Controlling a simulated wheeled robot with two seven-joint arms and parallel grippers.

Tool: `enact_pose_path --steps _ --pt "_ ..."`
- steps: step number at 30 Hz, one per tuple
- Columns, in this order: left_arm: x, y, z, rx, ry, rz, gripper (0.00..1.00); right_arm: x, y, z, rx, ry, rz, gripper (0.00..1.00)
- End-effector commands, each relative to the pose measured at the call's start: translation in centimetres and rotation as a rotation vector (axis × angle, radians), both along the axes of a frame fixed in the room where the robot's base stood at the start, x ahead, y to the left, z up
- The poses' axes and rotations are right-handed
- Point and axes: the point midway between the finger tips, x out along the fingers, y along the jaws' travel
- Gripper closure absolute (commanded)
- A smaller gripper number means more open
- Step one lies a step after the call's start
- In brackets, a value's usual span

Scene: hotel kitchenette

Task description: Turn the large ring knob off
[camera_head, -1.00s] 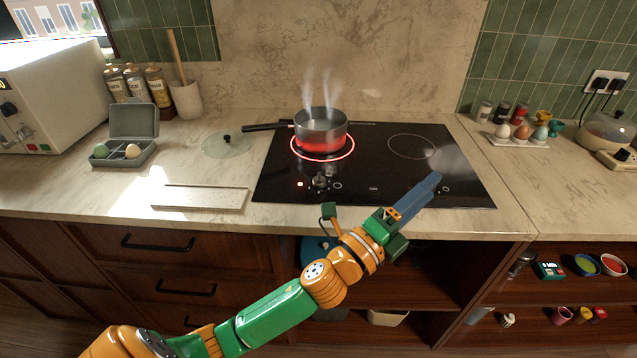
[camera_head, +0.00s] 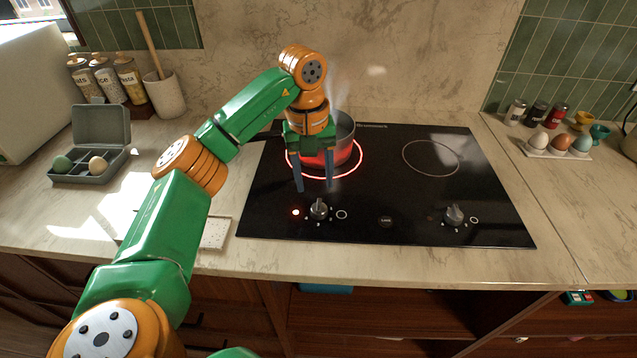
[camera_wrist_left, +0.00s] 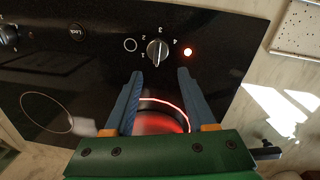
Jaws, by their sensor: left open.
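The left knob (camera_head: 318,209) stands at the front of the black hob (camera_head: 380,225), beside a small red light. In the left wrist view this knob (camera_wrist_left: 157,52) is silver and black, with numbers and a ring mark around it. The glowing red ring (camera_head: 345,171) lies behind it, under the steel pot (camera_head: 345,138), which my left arm partly hides. A second knob (camera_head: 453,215) is at the front right. My left gripper (camera_head: 314,188) points down, open and empty, just behind and above the left knob; its fingers (camera_wrist_left: 159,73) are apart on either side of the knob's line.
An unlit ring (camera_head: 432,158) is at the hob's right. An egg box (camera_head: 92,150) stands at the left and an egg holder (camera_head: 556,152) at the right. The counter's front strip (camera_head: 400,261) is clear. Steam rises from the pot.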

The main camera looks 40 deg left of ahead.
Motion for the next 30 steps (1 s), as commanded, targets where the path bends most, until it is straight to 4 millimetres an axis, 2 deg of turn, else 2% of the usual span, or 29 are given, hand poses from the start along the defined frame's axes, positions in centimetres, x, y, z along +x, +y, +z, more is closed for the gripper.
enact_pose_path --steps 3,9,17,23,24,30 --pt "0.0 -0.2 -2.5 -0.001 0.004 -0.001 0.44 -0.3 -0.2 0.2 -0.003 0.005 0.001 0.50" --pt "0.1 -0.5 -5.4 -0.003 0.001 -0.001 0.44 -0.7 -0.6 0.7 -0.011 0.015 0.002 0.50" --pt "0.2 -0.6 -5.9 -0.004 -0.003 -0.002 0.44 -0.6 -0.6 0.6 -0.011 0.012 0.003 0.50" --pt "0.2 -0.6 -5.9 -0.006 -0.003 -0.002 0.95 -0.5 -0.6 0.6 -0.011 0.010 0.003 0.50" --pt "0.2 -0.6 -5.9 -0.006 -0.003 -0.002 1.00 -0.5 -0.6 0.6 -0.011 0.010 0.003 0.50" --pt "0.2 -0.6 -5.9 -0.006 -0.002 0.009 1.00 -0.5 -0.6 0.7 -0.010 0.009 0.003 0.50"
